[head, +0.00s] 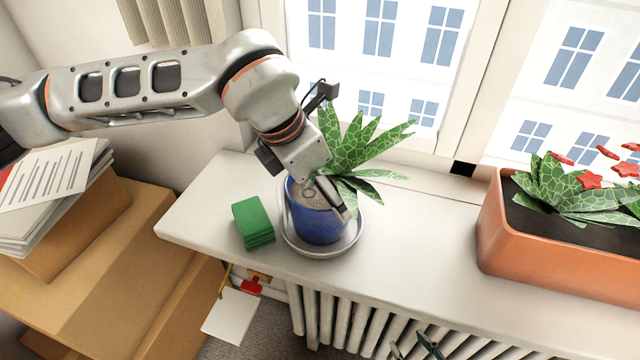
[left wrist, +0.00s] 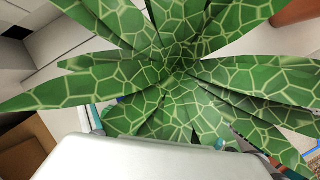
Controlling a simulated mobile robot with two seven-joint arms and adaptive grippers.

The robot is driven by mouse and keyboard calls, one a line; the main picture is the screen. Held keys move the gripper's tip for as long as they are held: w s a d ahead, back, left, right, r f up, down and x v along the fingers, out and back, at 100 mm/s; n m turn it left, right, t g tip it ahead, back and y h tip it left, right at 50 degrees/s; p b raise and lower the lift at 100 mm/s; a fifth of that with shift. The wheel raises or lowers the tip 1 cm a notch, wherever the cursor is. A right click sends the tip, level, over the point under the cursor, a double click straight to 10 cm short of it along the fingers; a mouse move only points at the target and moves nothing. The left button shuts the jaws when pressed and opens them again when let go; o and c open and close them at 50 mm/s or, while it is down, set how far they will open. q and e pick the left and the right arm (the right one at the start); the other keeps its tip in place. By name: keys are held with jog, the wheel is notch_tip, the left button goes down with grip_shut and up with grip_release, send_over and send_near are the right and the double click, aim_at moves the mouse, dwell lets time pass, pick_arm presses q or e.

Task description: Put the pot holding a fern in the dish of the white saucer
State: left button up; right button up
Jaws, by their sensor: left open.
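The blue pot (head: 312,225) holding the fern (head: 352,148) stands about upright inside the dish of the white saucer (head: 291,243) on the windowsill. The saucer's rim shows around its front and right side. My left gripper (head: 328,196) is at the pot's rim, open, with a finger over the rim; the other finger is partly hidden. In the left wrist view the fern's patterned leaves (left wrist: 180,65) fill most of the picture, and the pot is hidden. Small dark tips of my right gripper (head: 415,346) show at the bottom edge; their opening is unclear.
A green block (head: 252,222) stands on the sill just left of the saucer. An orange planter (head: 510,235) with red flowers is at right. The sill (head: 420,235) between saucer and planter is clear. Cardboard boxes (head: 110,270) with papers (head: 50,175) are at left; a radiator (head: 345,318) is below.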

pick_arm(q)
jog(key=shift+r, duration=0.25)
jog(key=v, duration=1.2)
jog(key=shift+p, duration=0.3)
jog(key=shift+f, duration=0.1)
